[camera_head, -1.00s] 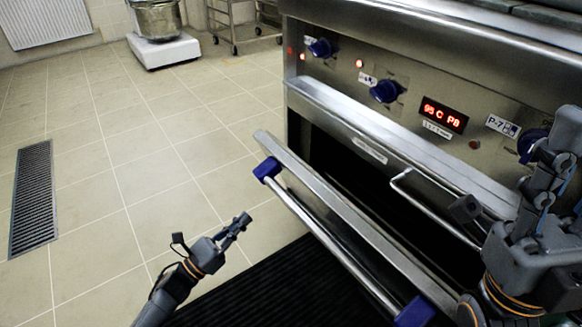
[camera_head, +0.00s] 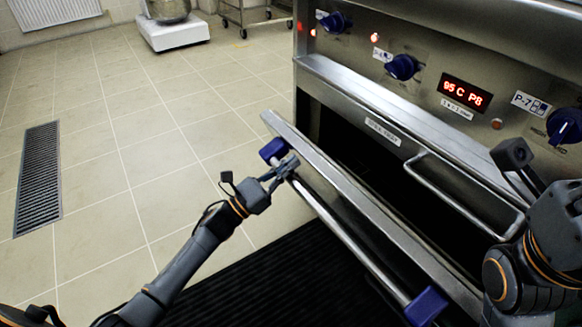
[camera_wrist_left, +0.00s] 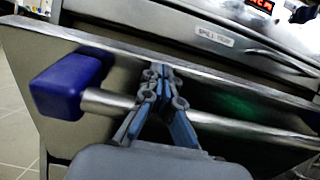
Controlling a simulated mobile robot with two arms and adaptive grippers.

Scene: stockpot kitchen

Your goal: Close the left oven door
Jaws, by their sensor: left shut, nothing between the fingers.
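The left oven door (camera_head: 375,225) hangs partly open, tilted out from the steel oven front, with a dark gap behind its top edge. Its bar handle (camera_head: 340,232) has blue end brackets (camera_head: 273,150). My left gripper (camera_head: 288,168) is shut and empty at the handle's left end, beside the blue bracket. In the left wrist view the closed fingers (camera_wrist_left: 160,85) lie over the bar (camera_wrist_left: 225,122), right of the blue bracket (camera_wrist_left: 70,86); I cannot tell whether they touch it. My right gripper (camera_head: 515,158) is near the oven front at the right; its fingers are unclear.
The oven panel has blue knobs (camera_head: 403,67) and a red display (camera_head: 465,95). A fixed bar (camera_head: 455,190) is on the oven front. A black mat (camera_head: 270,285) lies below the door. Open tiled floor (camera_head: 130,150) with a drain grate (camera_head: 40,178) is at the left.

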